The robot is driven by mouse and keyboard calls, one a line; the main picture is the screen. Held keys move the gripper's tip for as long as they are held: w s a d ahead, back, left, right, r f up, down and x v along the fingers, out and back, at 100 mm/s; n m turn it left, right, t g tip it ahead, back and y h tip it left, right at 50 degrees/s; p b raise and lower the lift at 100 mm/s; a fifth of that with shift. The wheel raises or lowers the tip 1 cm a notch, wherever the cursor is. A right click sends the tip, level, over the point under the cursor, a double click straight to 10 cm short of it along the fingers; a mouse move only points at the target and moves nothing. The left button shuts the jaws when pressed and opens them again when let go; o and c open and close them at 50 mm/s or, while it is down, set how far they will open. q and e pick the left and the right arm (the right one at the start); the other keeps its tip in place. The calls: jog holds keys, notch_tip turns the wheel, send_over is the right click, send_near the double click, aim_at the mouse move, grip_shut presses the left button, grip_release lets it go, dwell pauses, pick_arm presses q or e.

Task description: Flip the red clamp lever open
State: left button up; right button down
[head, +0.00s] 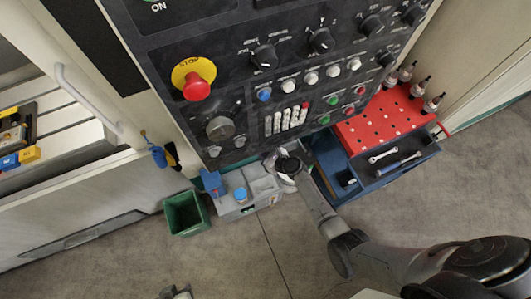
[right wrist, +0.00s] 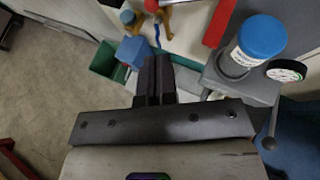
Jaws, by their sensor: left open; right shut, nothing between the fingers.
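I cannot make out the red clamp lever for certain. A red bar (right wrist: 218,22) shows at the top of the right wrist view, cut by the frame edge; I cannot tell whether it is the lever. My right gripper (head: 286,166) is over the right end of the grey bench top (head: 262,186), below the control panel. In the right wrist view its dark fingers (right wrist: 155,82) are together with nothing between them, apart from the red bar. My left gripper (head: 176,292) shows only in part at the bottom edge of the head view, far from the bench, open.
A blue-capped jar (head: 241,194) and a blue block (head: 212,183) stand on the bench. A green bin (head: 186,213) is left of it. The panel (head: 225,80) with its red stop button (head: 197,88) overhangs. A red perforated rack (head: 380,120) is at right.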

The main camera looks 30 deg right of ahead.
jog(key=shift+s+d+r, duration=0.2)
jog(key=shift+s+r, duration=0.1)
jog(key=shift+s, duration=0.3)
dwell(0.3)
